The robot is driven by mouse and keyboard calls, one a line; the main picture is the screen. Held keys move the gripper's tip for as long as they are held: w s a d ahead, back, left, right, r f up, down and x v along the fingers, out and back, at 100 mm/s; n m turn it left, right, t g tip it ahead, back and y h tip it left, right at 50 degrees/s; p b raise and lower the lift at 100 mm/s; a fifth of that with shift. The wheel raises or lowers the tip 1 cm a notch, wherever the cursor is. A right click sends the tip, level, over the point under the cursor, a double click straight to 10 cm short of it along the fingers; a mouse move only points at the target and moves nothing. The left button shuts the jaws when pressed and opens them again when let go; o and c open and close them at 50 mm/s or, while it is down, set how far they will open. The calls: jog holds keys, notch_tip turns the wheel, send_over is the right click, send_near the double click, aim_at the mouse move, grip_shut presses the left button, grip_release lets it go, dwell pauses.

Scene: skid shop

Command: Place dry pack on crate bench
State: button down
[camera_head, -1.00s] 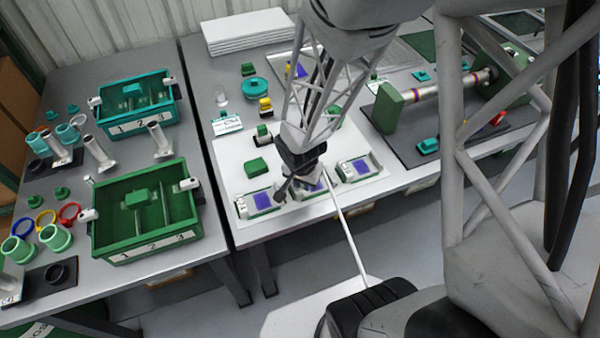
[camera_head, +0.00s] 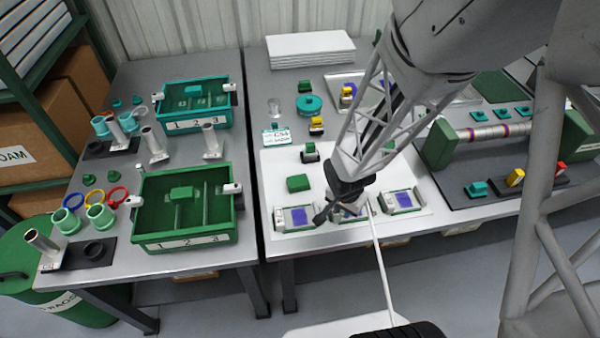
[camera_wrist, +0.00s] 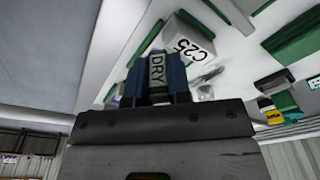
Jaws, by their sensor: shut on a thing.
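In the wrist view, my gripper (camera_wrist: 157,82) is shut on the dry pack (camera_wrist: 157,66), a small pale packet with a "DRY" label between the blue fingers. In the head view, my gripper (camera_head: 328,208) is low over the front of the white mat, by the middle of three white-green boxes; the dry pack cannot be made out there. The table on the left, with the crates, looks like the crate bench (camera_head: 190,258). It bears a green crate (camera_head: 187,240) and a teal crate (camera_head: 192,124), both with dividers and labels 1, 2, 3.
A box (camera_wrist: 188,40) marked C25 is close beside the fingers. White-green boxes with purple squares (camera_head: 297,218) line the white mat's (camera_head: 275,172) front. Rings, cups and upright metal tubes (camera_head: 153,142) crowd the left bench. A narrow gap separates the two tables.

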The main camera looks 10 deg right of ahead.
jog(key=shift+r, duration=0.15)
notch_tip(320, 180, up, 10)
jog(key=shift+f, duration=0.25)
jog(key=shift+w+a+r, duration=0.15)
jog(key=shift+w, duration=0.05)
jog(key=w+a+r+n, duration=0.1)
jog(key=w+a+n, duration=0.2)
jog(key=w+a, duration=0.95)
jog(key=w+a+r+n, duration=0.1)
jog(key=w+a+n, duration=0.1)
jog(key=w+a, duration=1)
jog(key=s+a+f+n+y, duration=0.15)
jog(key=a+n, duration=0.25)
jog(key=a, duration=3.3)
jog(key=shift+h, duration=0.25)
jog(key=shift+d+f, duration=0.1)
jog(key=shift+f, duration=2.7)
